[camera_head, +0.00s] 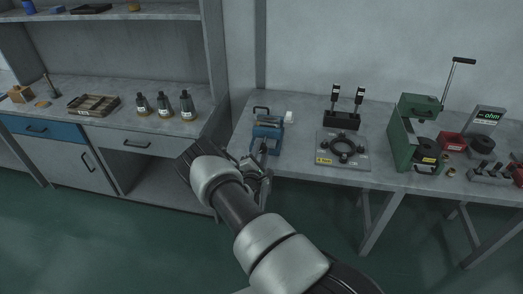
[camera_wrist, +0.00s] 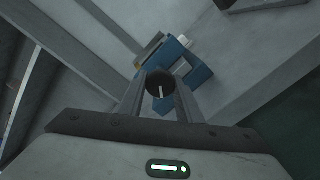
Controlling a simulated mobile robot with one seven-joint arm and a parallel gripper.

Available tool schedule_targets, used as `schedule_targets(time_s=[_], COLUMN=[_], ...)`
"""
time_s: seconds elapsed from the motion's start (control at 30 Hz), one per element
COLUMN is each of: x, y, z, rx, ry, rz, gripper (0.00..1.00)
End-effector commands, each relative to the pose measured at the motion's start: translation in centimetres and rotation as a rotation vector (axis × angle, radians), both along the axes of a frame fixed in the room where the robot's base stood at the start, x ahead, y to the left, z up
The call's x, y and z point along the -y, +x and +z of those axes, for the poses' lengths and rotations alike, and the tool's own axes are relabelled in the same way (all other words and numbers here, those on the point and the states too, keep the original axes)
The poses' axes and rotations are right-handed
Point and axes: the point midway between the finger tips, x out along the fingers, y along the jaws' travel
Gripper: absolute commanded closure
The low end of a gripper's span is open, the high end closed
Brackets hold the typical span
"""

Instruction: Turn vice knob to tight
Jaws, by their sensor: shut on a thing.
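The blue vice (camera_head: 266,136) stands at the left front edge of the grey workbench (camera_head: 291,160). In the wrist view the vice (camera_wrist: 187,66) lies just beyond my fingers. The dark round vice knob (camera_wrist: 160,83) sits between the fingertips, with a pale bar across it. My gripper (camera_wrist: 158,91) is shut on the knob. In the head view my gripper (camera_head: 262,158) reaches the front of the vice, and the knob cannot be made out there. How tight the knob is cannot be told.
A plate with a dark ring (camera_head: 343,148) and a black stand (camera_head: 342,119) are right of the vice. A green press (camera_head: 403,135) stands farther right. A shelf unit (camera_head: 213,60) rises at the left.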

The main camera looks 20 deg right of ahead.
Motion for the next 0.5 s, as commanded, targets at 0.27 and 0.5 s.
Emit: schedule_targets(time_s=[0.27,0.5], x=[0.03,0.03], y=[0.07,0.07], z=[0.16,0.16], rx=[0.022,0.022], ry=[0.027,0.028], rz=[0.000,0.000], gripper=[0.91,0.91])
